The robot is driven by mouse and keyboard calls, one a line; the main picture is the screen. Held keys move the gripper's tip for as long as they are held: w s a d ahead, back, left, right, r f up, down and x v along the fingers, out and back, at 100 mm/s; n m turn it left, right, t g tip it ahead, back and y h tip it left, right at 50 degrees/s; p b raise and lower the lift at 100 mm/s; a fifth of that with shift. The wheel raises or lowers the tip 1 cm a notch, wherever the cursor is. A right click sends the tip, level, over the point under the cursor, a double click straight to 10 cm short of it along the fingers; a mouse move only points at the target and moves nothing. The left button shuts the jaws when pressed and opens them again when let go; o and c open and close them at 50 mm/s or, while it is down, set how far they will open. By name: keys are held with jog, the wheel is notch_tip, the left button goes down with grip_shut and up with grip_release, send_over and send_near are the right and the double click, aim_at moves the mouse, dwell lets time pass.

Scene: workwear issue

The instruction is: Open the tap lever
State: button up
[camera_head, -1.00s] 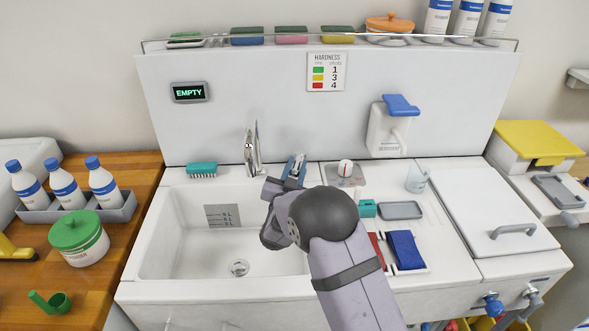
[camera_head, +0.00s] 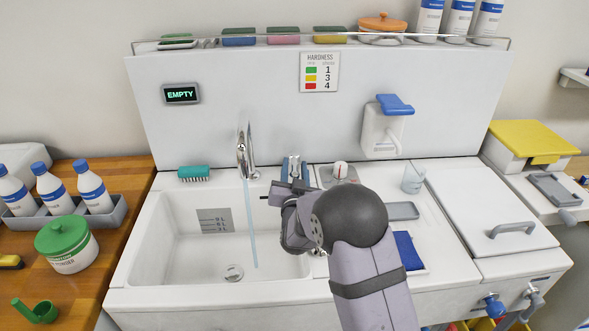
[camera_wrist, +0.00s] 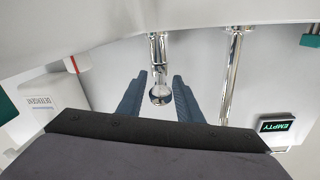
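The chrome tap lever (camera_head: 294,165) stands behind the sink, right of the curved chrome spout (camera_head: 242,150). A thin stream of water (camera_head: 252,222) runs from the spout into the white sink (camera_head: 150,235). My gripper (camera_head: 294,174) is at the lever, with its blue fingers on either side. In the wrist view, the lever's rounded end (camera_wrist: 160,93) sits between the spread fingers (camera_wrist: 159,78). A gap shows on its left and it is close to the right finger; contact there cannot be told. The spout (camera_wrist: 232,70) is also in the wrist view.
A green brush (camera_head: 193,173) lies left of the spout. A blue-topped dispenser (camera_head: 383,128) is on the backsplash. The display (camera_head: 181,94) reads EMPTY. My arm covers part of the right counter.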

jog(key=shift+s+f, duration=0.1)
jog(key=s+b, duration=0.2)
jog(key=s, duration=0.5)
jog(key=shift+a, duration=0.25)
jog(key=shift+s, duration=0.1)
